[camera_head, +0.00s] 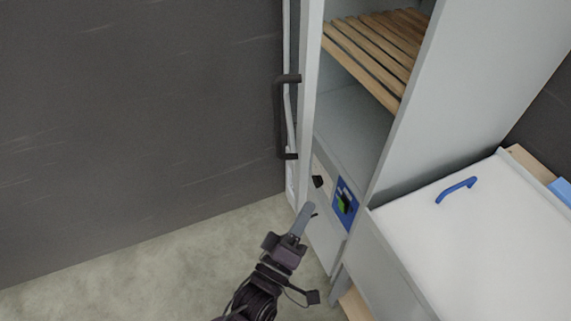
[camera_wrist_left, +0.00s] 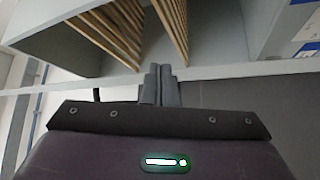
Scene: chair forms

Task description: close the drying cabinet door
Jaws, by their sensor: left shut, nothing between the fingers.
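The drying cabinet (camera_head: 440,110) is a tall pale grey unit with its front open, showing a wooden slatted shelf (camera_head: 375,50) inside. Its door (camera_head: 308,90) stands open at the left, seen nearly edge-on, with a black bar handle (camera_head: 281,120) on its left side. My left gripper (camera_head: 307,208) is shut and empty, in front of the cabinet's lower part near the door's lower end. Whether it touches the door cannot be told. In the left wrist view its closed fingers (camera_wrist_left: 160,84) show before a pale edge, with wooden slats (camera_wrist_left: 125,30) beyond. My right gripper is out of view.
A blue panel with a green switch (camera_head: 344,202) and a black knob (camera_head: 318,181) sit low on the cabinet. A white-topped unit with a blue handle (camera_head: 456,189) stands at the right. Bare floor (camera_head: 150,270) lies at the left, before a dark wall (camera_head: 130,110).

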